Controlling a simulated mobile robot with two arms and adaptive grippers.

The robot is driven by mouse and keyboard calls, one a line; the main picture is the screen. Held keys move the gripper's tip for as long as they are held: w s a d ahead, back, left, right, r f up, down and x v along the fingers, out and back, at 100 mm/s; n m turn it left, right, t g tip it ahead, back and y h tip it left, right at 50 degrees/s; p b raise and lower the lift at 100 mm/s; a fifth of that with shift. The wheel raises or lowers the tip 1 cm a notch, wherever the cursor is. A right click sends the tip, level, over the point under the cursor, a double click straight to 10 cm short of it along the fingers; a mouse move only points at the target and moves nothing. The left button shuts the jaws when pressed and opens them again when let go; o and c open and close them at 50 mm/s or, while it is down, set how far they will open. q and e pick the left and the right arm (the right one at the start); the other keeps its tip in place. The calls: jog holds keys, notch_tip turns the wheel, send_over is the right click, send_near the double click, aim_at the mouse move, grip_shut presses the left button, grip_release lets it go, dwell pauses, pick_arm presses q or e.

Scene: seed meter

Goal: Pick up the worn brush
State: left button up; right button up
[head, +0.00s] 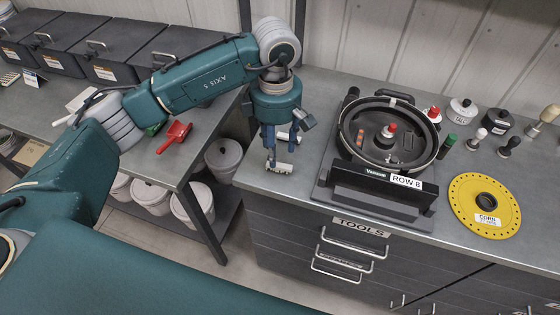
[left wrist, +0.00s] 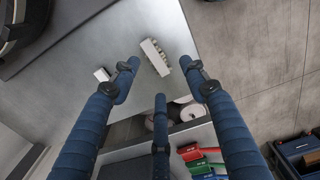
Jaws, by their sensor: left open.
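A small pale block with a row of dark tufts along one side, which looks like the worn brush (head: 279,168), lies on the grey counter near its left front edge. It also shows in the left wrist view (left wrist: 155,57), beyond my fingertips and between their lines. My left gripper (head: 280,146) points down just above and behind it. In the left wrist view its blue fingers (left wrist: 160,78) are spread, with nothing between them. A second, smaller white block (left wrist: 102,74) lies left of the brush. My right gripper is not in view.
The round black seed meter (head: 388,132) with its ROW 8 plate stands right of the brush.

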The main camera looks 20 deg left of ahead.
aim_at(281, 163)
pick_arm(q)
jog(key=shift+f, duration=0.45)
jog(key=shift+w+f, duration=0.1)
jog(key=shift+f, duration=0.2)
jog(key=f+p, duration=0.2)
jog(key=f, duration=0.1)
jog(key=w+d+f, duration=0.1)
jog(key=shift+f+p, duration=0.15)
jog(key=shift+p, duration=0.25)
jog(key=shift+f, duration=0.35)
jog(key=shift+a+f, duration=0.1)
jog(key=shift+f, duration=0.05)
jog(key=c, duration=0.8)
jog(key=shift+c, duration=1.3)
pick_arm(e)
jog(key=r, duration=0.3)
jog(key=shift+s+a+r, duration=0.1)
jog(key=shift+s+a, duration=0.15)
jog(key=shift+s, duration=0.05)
